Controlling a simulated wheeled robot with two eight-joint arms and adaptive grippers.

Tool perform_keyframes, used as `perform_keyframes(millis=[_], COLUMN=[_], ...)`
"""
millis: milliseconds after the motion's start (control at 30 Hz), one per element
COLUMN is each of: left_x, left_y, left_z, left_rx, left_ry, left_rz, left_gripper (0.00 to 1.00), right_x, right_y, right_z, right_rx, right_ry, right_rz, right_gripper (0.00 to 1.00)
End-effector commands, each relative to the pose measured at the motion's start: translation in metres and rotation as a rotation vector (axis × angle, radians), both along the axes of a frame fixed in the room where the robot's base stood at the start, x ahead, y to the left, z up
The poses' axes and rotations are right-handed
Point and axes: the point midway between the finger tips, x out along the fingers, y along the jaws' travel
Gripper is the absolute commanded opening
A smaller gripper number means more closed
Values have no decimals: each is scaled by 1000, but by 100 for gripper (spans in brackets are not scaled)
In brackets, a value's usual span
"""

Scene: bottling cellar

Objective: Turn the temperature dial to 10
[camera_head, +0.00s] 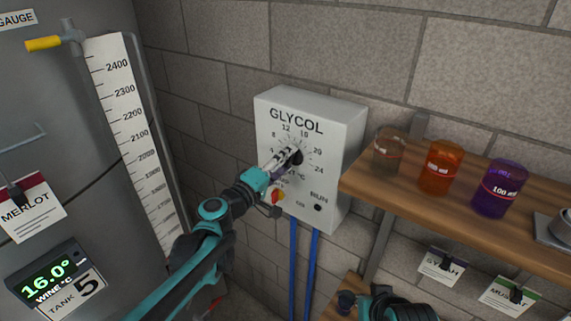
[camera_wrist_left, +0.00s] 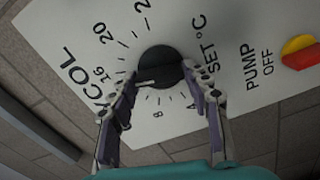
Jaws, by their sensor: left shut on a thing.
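The temperature dial is a black round knob (camera_head: 296,157) on the white GLYCOL box (camera_head: 345,125), with a printed scale around it marked SET °C. My left gripper (camera_head: 291,158) reaches up to the box from below left and is shut on the dial. In the left wrist view the dial (camera_wrist_left: 160,66) sits between the two fingertips of my left gripper (camera_wrist_left: 162,78). The numbers 20, 16 and 8 show there; the left finger covers part of the scale. I cannot tell which number the dial points to. Part of my right arm shows at the bottom, but its gripper does not.
A red and yellow pump switch (camera_head: 277,196) sits low on the box, close below my left gripper. A wooden shelf (camera_head: 450,207) on the right holds a clear, an orange (camera_head: 440,167) and a purple beaker (camera_head: 497,190). A steel tank (camera_head: 60,120) stands on the left.

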Motion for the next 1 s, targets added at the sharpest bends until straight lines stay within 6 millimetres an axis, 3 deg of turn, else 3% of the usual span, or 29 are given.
perform_keyframes(millis=[600,1000], left_x=[0,0], left_y=[1,1], left_z=[-2,-3], left_rx=[-466,-689], left_ry=[340,502], left_rz=[0,0], left_gripper=[19,19], right_x=[0,0], right_y=[0,0], right_z=[-15,-20], right_rx=[0,0], right_ry=[0,0], right_rz=[0,0], right_gripper=[0,0])
